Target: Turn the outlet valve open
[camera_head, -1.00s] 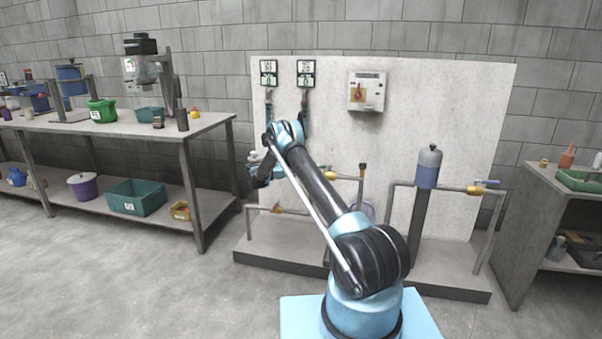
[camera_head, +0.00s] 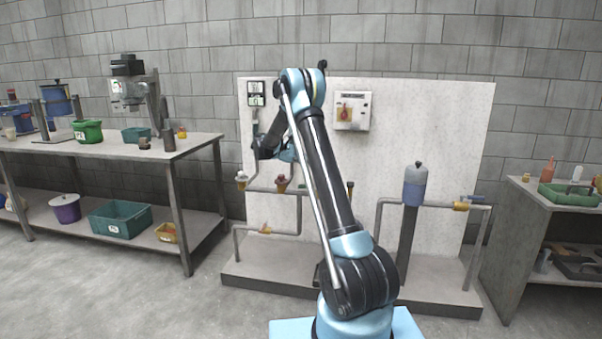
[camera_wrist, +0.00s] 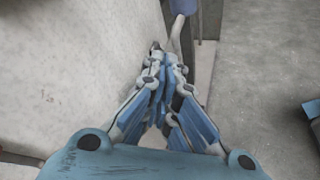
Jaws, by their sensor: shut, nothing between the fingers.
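I cannot tell by marking which is the outlet valve. My gripper (camera_wrist: 163,52) is shut and empty, alongside the pale panel. In the head view its fingers are hidden behind my arm. In the wrist view part of a blue cylinder (camera_wrist: 184,6) shows beyond the fingertips.
The pale panel (camera_head: 440,120) carries a switch box (camera_head: 352,111) and stands behind the pipes. A low plinth (camera_head: 255,275) runs along its foot. A workbench (camera_head: 190,146) stands left and a shelf unit (camera_head: 525,230) right. Floor before the plinth is clear.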

